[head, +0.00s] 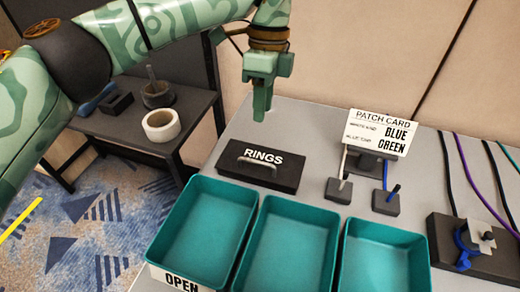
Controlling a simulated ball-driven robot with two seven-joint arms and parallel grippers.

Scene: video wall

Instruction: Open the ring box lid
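The ring box (287,182) is a low dark box on the grey table, with "RINGS" in white letters on its lid. Its lid lies flat and closed. A grey bar handle (258,168) runs along the top. My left gripper (262,108) is green and points down above and behind the box, apart from the handle. Its fingers overlap from this angle, so I cannot tell the gap. Nothing shows in it. My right gripper is not in view.
Teal trays (289,250) stand in front of the box, the left one labelled "OPEN". A patch card sign (382,132) and small connector blocks (338,190) are to the right. Cables and a dark block (487,262) lie far right. A side table (140,140) holds tape.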

